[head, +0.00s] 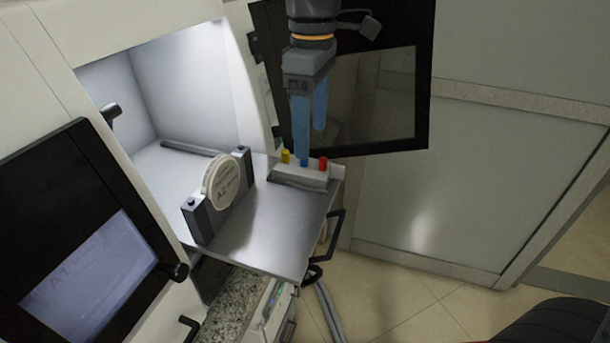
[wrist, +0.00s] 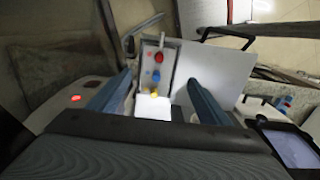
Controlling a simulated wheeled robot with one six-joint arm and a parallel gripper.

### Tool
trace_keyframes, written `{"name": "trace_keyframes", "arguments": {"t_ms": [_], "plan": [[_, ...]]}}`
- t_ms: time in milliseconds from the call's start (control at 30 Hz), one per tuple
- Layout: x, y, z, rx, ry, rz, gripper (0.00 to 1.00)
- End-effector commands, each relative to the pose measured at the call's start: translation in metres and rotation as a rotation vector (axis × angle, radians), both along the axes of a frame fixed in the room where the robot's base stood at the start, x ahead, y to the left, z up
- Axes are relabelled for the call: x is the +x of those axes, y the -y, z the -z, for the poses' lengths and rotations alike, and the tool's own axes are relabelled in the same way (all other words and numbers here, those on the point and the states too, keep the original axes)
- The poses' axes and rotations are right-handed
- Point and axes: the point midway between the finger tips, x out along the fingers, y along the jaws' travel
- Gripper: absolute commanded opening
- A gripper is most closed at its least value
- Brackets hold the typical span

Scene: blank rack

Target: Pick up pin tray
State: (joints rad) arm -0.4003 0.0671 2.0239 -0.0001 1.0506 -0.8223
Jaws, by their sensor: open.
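The pin tray (head: 300,180) is a small pale block with a yellow, a blue and a red pin standing on top. It sits at the back right of the metal shelf. My gripper (head: 311,146) has two blue fingers, pointing down and spread apart. In the head view one fingertip overlaps the blue pin; I cannot tell if they touch. In the wrist view the three pins (wrist: 157,75) line up between the open fingers, the red one farthest out. Nothing is held. Part of the tray's far side is hidden.
A round white disc marked A2 (head: 222,183) stands upright in a dark holder (head: 198,220) left of the tray. The bare metal shelf (head: 272,232) lies in front. A dark-framed open door (head: 420,100) is behind my gripper. A screen (head: 90,275) stands at left.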

Motion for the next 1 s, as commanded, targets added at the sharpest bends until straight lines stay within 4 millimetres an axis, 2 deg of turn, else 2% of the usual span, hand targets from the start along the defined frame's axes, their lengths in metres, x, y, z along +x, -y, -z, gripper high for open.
{"name": "trace_keyframes", "arguments": {"t_ms": [367, 633, 933, 967, 1000], "plan": [[0.000, 0.004, 0.035, -0.002, -0.004, 0.001, 0.72], [0.002, 0.009, 0.072, -0.001, -0.003, 0.001, 0.72], [0.002, 0.009, 0.077, 0.000, 0.000, 0.000, 0.72], [0.002, 0.009, 0.077, 0.000, 0.000, 0.000, 0.70], [0.002, 0.008, 0.077, 0.000, 0.000, 0.000, 0.63]]}}
